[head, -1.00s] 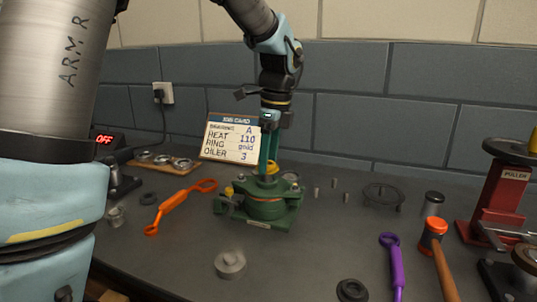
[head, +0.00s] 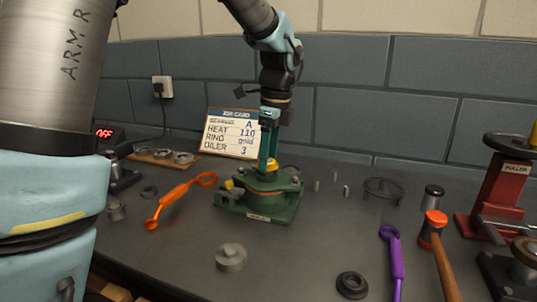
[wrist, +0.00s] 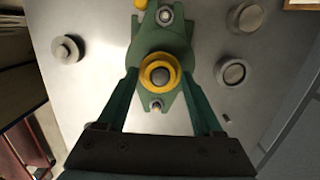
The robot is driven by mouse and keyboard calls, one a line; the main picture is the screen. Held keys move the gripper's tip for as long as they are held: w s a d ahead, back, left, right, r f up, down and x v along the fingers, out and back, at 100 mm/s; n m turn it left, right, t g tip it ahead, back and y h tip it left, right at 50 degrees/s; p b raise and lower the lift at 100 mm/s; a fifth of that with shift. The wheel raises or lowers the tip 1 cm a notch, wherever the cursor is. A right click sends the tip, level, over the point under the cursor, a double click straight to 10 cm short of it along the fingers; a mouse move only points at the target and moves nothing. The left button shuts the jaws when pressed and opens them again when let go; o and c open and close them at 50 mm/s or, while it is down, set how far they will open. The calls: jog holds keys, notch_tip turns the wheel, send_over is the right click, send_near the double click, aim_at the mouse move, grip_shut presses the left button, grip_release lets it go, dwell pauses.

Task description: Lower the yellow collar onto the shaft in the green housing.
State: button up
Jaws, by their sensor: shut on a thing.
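The yellow collar (head: 271,166) is between the fingertips of my gripper (head: 268,163), just above the top of the green housing (head: 257,206). In the wrist view my gripper (wrist: 160,76) has a finger on each side of the collar (wrist: 147,82) and is shut on it. The grey round end of the shaft (wrist: 160,76) shows inside the collar's hole, roughly centred. I cannot tell whether the collar is around the shaft or still above it. In the head view the shaft is hidden by the collar and fingers.
The job card (head: 231,133) stands behind the housing. An orange tool (head: 180,201) lies to its left, and a grey knobbed disc (head: 230,257) in front. A purple wrench (head: 392,262), a hammer (head: 436,222) and a red puller (head: 502,190) are at right.

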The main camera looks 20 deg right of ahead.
jog(key=shift+f, duration=0.2)
dwell(0.5)
jog(key=o, duration=1.4)
notch_tip(320, 180, up, 7)
jog(key=p, duration=0.7)
jog(key=shift+f, duration=0.1)
